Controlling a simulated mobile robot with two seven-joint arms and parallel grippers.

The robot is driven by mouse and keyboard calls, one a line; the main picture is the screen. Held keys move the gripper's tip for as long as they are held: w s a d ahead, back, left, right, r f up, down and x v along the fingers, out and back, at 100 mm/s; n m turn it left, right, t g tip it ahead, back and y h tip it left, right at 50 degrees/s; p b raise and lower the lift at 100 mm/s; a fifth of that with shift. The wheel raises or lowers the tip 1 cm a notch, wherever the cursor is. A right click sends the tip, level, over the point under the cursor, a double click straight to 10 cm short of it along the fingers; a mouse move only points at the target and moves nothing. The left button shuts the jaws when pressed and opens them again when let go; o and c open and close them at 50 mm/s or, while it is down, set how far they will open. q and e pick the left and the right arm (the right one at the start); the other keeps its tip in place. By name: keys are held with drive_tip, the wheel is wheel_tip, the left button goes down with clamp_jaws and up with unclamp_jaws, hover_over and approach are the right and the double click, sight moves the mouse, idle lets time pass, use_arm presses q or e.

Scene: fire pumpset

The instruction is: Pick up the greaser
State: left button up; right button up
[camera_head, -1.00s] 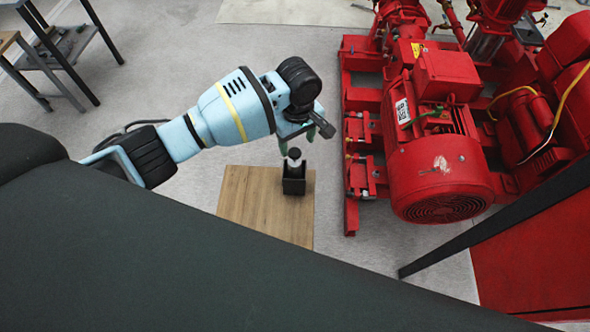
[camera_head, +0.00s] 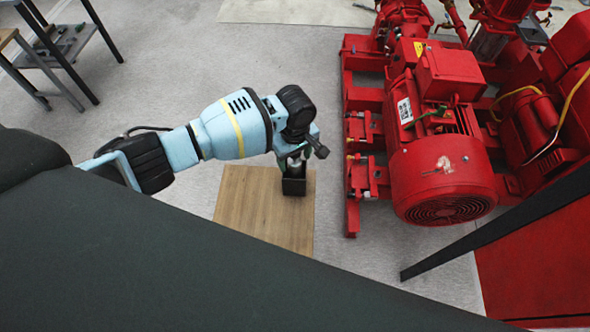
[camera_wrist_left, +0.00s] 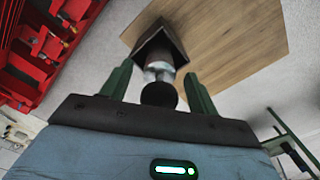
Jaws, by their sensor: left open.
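The greaser (camera_wrist_left: 159,93) has a round black knob and a silvery body. It stands in an open black box-shaped holder (camera_head: 294,187), which also shows in the left wrist view (camera_wrist_left: 160,45). The holder is on a wooden board. My left gripper (camera_head: 295,162) is just above the holder and largely hides the greaser in the head view. In the left wrist view its green fingers (camera_wrist_left: 158,75) are open, one on each side of the greaser, with gaps visible. My right gripper is not in view.
The wooden board (camera_head: 258,212) has bare room left of the holder. A red pumpset (camera_head: 440,175) stands close on the right. A dark-legged table (camera_head: 65,48) stands at the far left. Grey floor lies between them.

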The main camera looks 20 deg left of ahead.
use_arm(q)
drive_tip(key=shift+c, duration=0.4)
clamp_jaws()
drive_tip(key=shift+r, duration=0.15)
